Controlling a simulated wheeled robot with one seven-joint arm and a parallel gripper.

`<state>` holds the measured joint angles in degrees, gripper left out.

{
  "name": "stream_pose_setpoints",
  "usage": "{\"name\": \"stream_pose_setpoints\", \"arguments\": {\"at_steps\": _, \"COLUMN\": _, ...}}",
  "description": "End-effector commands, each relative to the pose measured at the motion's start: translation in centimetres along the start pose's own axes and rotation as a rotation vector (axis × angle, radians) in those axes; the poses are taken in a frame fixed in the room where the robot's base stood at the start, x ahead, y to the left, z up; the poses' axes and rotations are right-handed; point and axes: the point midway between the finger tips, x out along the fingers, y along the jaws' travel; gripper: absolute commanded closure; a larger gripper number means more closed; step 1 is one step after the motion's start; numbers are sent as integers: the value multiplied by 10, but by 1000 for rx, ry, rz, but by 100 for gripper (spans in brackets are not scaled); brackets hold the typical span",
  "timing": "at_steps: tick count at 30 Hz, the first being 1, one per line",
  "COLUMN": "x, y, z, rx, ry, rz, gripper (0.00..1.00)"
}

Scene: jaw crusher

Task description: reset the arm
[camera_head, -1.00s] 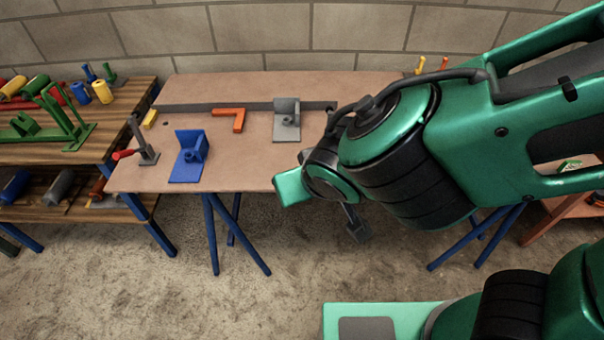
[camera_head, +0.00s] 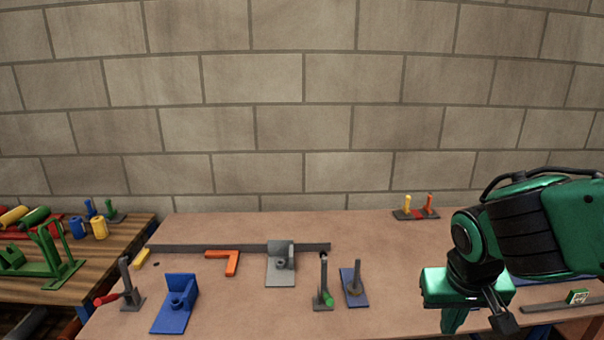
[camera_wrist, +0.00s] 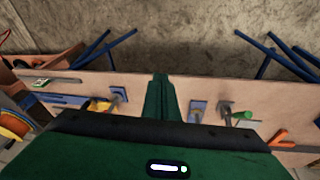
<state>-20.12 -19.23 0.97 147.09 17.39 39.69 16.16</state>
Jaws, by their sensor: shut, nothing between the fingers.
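My gripper (camera_head: 453,325) hangs at the right of the head view, over the front right part of the brown workbench (camera_head: 250,315). Its green fingers point down and are together with nothing between them. The closed fingers also show in the middle of the wrist view (camera_wrist: 160,85), with the bench and floor beyond them. My green arm enters from the right edge and hides part of the bench's right side.
On the bench are a blue bracket (camera_head: 176,305), a grey bracket (camera_head: 281,265), an orange angle piece (camera_head: 228,260), a green-tipped stand (camera_head: 325,290) and a blue plate with a post (camera_head: 355,288).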

Motion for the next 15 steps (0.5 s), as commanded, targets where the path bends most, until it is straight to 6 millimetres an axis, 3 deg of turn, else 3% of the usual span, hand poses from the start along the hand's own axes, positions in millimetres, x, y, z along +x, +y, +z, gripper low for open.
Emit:
{"name": "stream_pose_setpoints", "arguments": {"at_steps": 1, "x": -1, "y": 22, "z": 4, "rx": 51, "ry": -29, "rz": 8, "gripper": 100}}
{"name": "stream_pose_setpoints", "arguments": {"at_steps": 6, "x": -6, "y": 78, "z": 30, "rx": 179, "ry": -130, "rz": 9, "gripper": 100}}
{"name": "stream_pose_setpoints", "arguments": {"at_steps": 10, "x": -13, "y": 112, "z": 54, "rx": 274, "ry": -199, "rz": -8, "gripper": 100}}
{"name": "stream_pose_setpoints", "arguments": {"at_steps": 15, "x": -23, "y": 140, "z": 84, "rx": 370, "ry": -263, "rz": -41, "gripper": 100}}
